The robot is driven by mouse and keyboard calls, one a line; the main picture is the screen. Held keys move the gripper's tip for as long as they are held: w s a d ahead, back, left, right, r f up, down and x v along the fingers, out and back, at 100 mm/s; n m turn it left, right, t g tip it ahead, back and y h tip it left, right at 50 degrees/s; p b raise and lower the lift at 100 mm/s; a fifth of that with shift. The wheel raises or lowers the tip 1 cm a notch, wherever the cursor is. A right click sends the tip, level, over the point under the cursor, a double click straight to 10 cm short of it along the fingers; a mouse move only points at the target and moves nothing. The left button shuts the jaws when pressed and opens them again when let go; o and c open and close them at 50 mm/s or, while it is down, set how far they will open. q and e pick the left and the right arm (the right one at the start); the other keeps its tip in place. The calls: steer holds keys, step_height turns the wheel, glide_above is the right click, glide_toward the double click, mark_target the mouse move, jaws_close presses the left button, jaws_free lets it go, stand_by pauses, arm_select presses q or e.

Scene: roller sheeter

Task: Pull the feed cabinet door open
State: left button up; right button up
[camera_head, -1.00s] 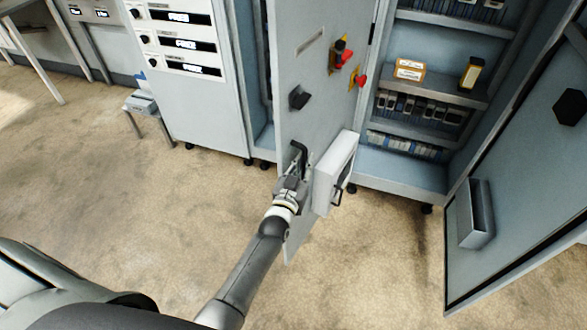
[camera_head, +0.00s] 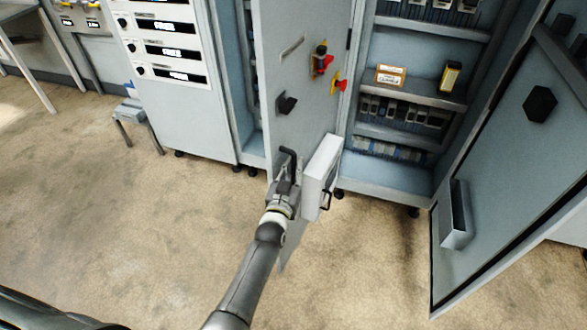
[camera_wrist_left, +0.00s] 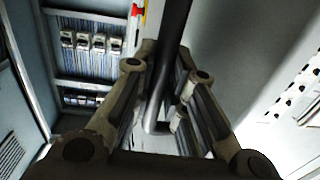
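The grey feed cabinet door (camera_head: 300,100) stands swung out in the middle of the head view, seen at a steep angle. It carries a black lever handle (camera_head: 288,160), a white box, a black knob and red-and-yellow switches. My left gripper (camera_head: 285,185) is at the handle, low on the door. In the left wrist view the dark handle bar (camera_wrist_left: 172,50) runs between the two fingers (camera_wrist_left: 167,72), which close in on both sides of it. Exact finger contact is partly hidden. My right gripper is not in view.
An open cabinet with shelves (camera_head: 425,95) stands right of the door, holding a small box (camera_head: 390,75) and a yellow-black item (camera_head: 450,76). Another open door (camera_head: 500,170) stands at the right. A grey stool (camera_head: 133,115) is at the left. The floor (camera_head: 120,220) in front is clear.

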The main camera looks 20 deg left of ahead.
arm_select(q)
steer(key=o, duration=0.4)
steer(key=shift+s, duration=0.35)
steer(key=s, duration=1.1)
steer(key=shift+s+d, duration=0.15)
steer(key=s+d+f+m+g+h, duration=0.1)
steer(key=s+f+g, duration=0.3)
steer(key=s+f, duration=0.75)
steer(key=s+d+f+m+g+h, duration=0.1)
steer(key=s+f+g, duration=0.35)
steer(key=f, duration=1.35)
steer(key=s+a+f+g, duration=0.2)
steer(key=s+f, duration=0.3)
steer(key=s, duration=0.4)
steer(key=s+a+f+g+y, duration=0.1)
steer(key=s+a+f+g, duration=0.2)
steer(key=s, duration=0.6)
steer(key=s+a+f+g, duration=0.3)
steer(key=s+f, duration=0.3)
steer(key=s, duration=0.4)
steer(key=shift+a+f+m+y, duration=0.3)
steer(key=shift+a+f+m, duration=0.05)
steer(key=shift+a+m, duration=0.05)
